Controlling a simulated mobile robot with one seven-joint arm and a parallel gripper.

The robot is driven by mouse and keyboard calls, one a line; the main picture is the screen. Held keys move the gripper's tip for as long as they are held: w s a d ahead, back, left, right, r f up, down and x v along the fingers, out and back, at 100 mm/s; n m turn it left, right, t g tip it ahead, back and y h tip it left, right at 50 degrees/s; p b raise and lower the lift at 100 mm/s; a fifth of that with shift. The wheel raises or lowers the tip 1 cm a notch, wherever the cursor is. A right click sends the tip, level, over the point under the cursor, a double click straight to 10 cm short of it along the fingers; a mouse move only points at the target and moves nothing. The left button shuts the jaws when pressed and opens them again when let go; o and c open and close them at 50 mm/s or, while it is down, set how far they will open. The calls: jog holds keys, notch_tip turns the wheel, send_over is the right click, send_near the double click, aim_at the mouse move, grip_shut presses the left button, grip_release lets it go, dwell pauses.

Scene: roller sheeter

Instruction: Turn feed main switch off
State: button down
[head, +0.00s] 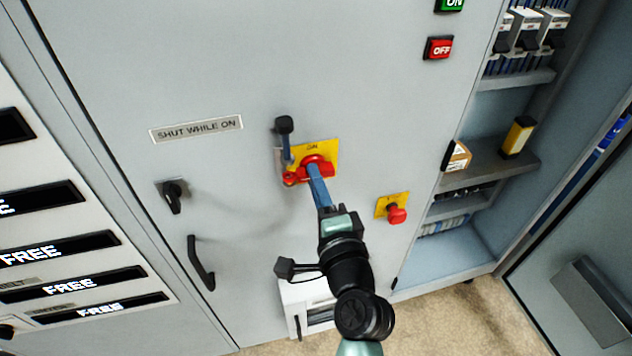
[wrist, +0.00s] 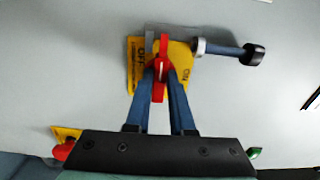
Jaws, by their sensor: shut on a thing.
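The feed main switch is a red rotary handle (head: 318,164) on a yellow plate (head: 325,149) on the grey cabinet door. My gripper (head: 314,172) is shut on the red handle, its blue fingers reaching it from the front. In the wrist view the red handle (wrist: 162,48) stands upright between the two fingertips (wrist: 161,76). There the plate reads OFF left of the handle and ON to its right. In the head view ON shows above the handle, which lies roughly crosswise. The fingers hide part of the plate and handle.
A lever with a black knob (head: 284,125) stands beside the plate; its knob (wrist: 253,54) shows in the wrist view. A red push button (head: 397,214) is to the right below. A black key switch (head: 173,195) and a door handle (head: 200,263) are left.

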jog(key=c, duration=0.8)
grip_release()
jog(key=b+v, duration=0.3)
jog(key=v, duration=1)
